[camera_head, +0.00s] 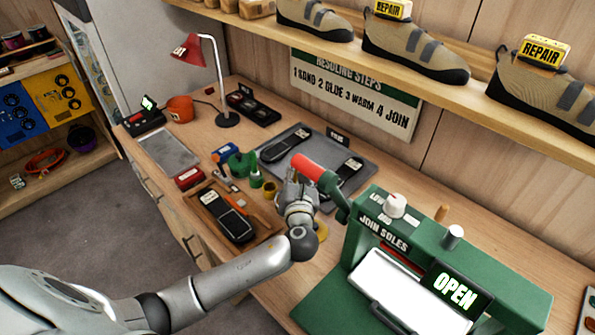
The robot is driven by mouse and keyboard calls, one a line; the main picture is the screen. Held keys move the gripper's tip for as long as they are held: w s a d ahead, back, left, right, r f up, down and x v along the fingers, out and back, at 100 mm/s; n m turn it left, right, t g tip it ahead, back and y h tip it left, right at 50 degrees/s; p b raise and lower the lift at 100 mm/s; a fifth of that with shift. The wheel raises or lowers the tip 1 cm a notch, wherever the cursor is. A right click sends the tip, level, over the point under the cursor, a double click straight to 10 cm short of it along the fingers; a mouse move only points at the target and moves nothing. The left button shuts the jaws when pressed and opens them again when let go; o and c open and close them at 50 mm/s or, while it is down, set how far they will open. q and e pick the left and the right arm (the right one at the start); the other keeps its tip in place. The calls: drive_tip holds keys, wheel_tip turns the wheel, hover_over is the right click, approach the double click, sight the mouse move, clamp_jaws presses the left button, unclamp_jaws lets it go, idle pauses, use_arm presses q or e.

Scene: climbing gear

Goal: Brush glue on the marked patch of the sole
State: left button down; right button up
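A dark sole (236,226) with a pale outlined patch lies in a brown wooden tray (203,212) near the bench's front edge. I cannot make out a brush. My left gripper (293,182) is above the bench, right of these containers and the sole. Its fingers are small and partly hidden near the red lever grip, so its opening and any held thing are unclear. My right gripper is not in view.
A green press (408,245) with a red lever grip (308,167) and an "OPEN" display stands at the right. A grey tray (318,152) holds dark soles behind my gripper. A red lamp (188,49) stands at the back left. A shelf (440,72) with shoes overhangs the back.

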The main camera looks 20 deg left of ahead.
use_arm(q)
drive_tip(key=shift+f, duration=0.35)
idle(0.5)
drive_tip(key=shift+f+b, duration=0.3)
drive_tip(key=shift+b, duration=0.05)
drive_tip(key=shift+s+f+p, duration=0.1)
drive_tip(key=shift+f+p, duration=0.15)
drive_tip(key=shift+p, duration=0.05)
idle(1.7)
wheel_tip(320, 180, up, 8)
drive_tip(key=p, duration=0.8)
drive_tip(key=shift+f, duration=0.25)
drive_tip(key=shift+f, duration=0.15)
idle(0.4)
